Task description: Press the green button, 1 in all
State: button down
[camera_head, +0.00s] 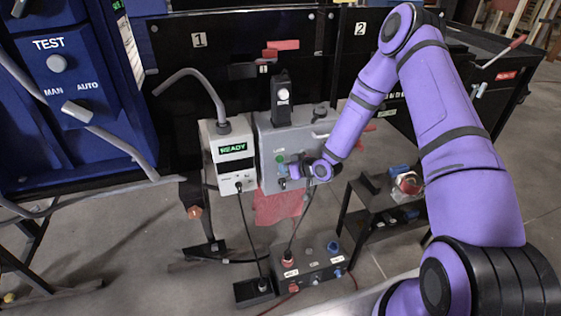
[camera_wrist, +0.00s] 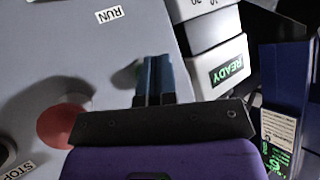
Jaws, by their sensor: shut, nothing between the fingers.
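The green button (camera_head: 281,159) is a small round spot on the front of the grey control box (camera_head: 268,132) in the head view. My gripper (camera_head: 287,171) is at the box front, just below and right of the button. Whether it touches the box I cannot tell. In the wrist view my gripper's dark blue fingers (camera_wrist: 154,68) are shut together, with nothing between them, over the right edge of the grey box face (camera_wrist: 60,45). A RUN label (camera_wrist: 109,14) is near the fingertips.
A red button (camera_wrist: 64,126) and a STOP label (camera_wrist: 14,172) are on the same face. A light grey meter (camera_head: 223,168) reading READY stands left of the box. A small socket box (camera_head: 306,268) with cables is below. A blue TEST panel (camera_head: 57,42) is at left.

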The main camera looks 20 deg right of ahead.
jog(key=shift+w, duration=0.1)
jog(key=shift+w, duration=0.35)
jog(key=shift+w, duration=0.5)
dwell(1.0)
jog(key=shift+s, duration=0.95)
jog(key=shift+s, duration=2.5)
